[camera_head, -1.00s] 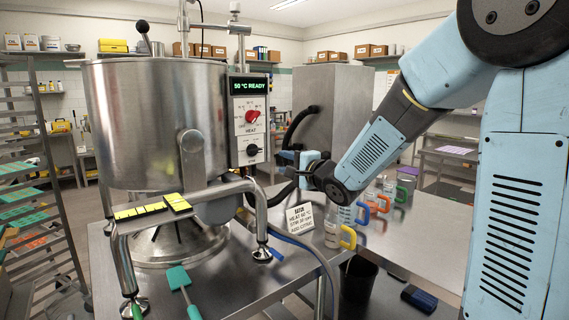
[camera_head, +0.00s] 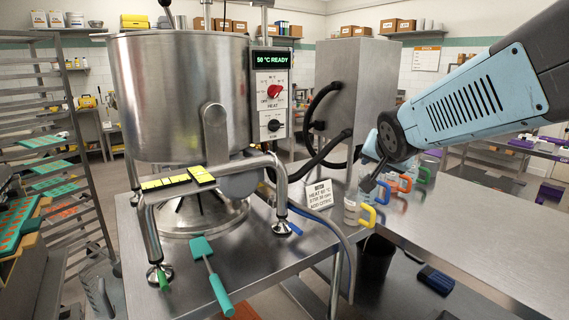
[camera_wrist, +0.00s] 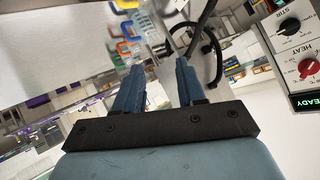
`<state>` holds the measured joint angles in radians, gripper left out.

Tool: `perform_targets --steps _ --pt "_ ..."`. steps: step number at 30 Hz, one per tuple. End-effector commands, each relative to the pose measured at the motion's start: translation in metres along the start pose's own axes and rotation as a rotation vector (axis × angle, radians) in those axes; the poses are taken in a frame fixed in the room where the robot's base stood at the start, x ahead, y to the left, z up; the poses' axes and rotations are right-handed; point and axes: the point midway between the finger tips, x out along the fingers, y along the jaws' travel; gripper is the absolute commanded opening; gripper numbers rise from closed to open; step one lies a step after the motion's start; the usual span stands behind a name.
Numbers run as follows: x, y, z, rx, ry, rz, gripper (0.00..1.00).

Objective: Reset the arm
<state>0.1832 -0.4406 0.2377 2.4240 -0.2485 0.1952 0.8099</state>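My gripper (camera_head: 370,182) hangs at the end of my blue arm, which reaches in from the right in the head view. It is over the steel bench, near the row of jugs with coloured handles (camera_head: 368,216), and looks small and partly dark there. In the wrist view its two blue fingers (camera_wrist: 158,82) stand apart with nothing held between them. I cannot tell the exact gap between the gripper and the jugs.
A steel kettle (camera_head: 180,95) and its control panel (camera_head: 270,95) reading "50 °C READY" stand left of my arm. A steel cabinet (camera_head: 355,85) with black hoses is behind. The bench's right part is clear.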

Motion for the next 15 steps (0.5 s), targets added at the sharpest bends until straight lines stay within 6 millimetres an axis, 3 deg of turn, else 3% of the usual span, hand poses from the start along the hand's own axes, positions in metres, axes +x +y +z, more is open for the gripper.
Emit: perform_targets --steps 6,12,15 --pt "-0.068 0.053 0.044 -0.233 -0.202 0.106 0.39" --pt "-0.114 0.082 0.085 -0.398 -0.396 0.074 0.39" --pt "-0.127 0.089 0.098 -0.447 -0.454 0.049 0.39"
